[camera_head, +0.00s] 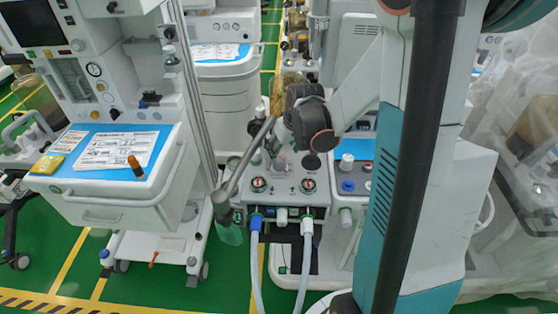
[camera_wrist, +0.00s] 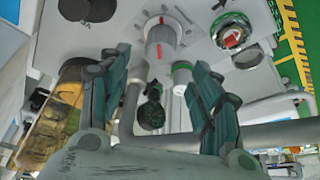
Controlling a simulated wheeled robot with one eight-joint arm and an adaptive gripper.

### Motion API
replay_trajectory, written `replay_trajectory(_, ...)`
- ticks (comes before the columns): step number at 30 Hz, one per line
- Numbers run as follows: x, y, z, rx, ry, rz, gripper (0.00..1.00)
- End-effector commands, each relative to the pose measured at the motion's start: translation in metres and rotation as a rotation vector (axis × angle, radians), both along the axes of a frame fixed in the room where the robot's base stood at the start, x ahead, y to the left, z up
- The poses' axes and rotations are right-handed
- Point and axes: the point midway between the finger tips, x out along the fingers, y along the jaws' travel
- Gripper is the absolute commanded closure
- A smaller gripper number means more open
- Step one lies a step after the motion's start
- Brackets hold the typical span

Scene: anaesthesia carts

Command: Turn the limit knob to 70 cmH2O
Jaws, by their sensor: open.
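A pale cylindrical knob with a red line along its side (camera_wrist: 162,42) stands on the white panel in the wrist view. It looks like the limit knob, but no scale numbers are readable. My gripper (camera_wrist: 158,75) is open, its two dark green fingers spread wide, pointing toward the knob. The knob lies between and beyond the fingertips; I see no contact.
A round gauge (camera_wrist: 233,35) sits right of the knob and a black knob (camera_wrist: 88,8) to its left. A grey metal tube (camera_head: 245,160) crosses close to my gripper. A tan bag or canister (camera_wrist: 65,110) is at left. A drawer cart (camera_head: 115,195) stands left.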

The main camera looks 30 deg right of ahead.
Motion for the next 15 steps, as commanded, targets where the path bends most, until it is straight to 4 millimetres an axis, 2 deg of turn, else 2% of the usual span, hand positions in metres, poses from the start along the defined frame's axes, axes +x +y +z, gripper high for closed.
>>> replay_trajectory(1, 0.005, 0.0, -0.013, 0.0, 0.0, 0.0, 0.42)
replay_trajectory(6, 0.016, -0.001, -0.042, 0.0, 0.0, -0.001, 0.42)
replay_trajectory(15, 0.028, -0.001, -0.068, 0.0, 0.0, -0.001, 0.42)
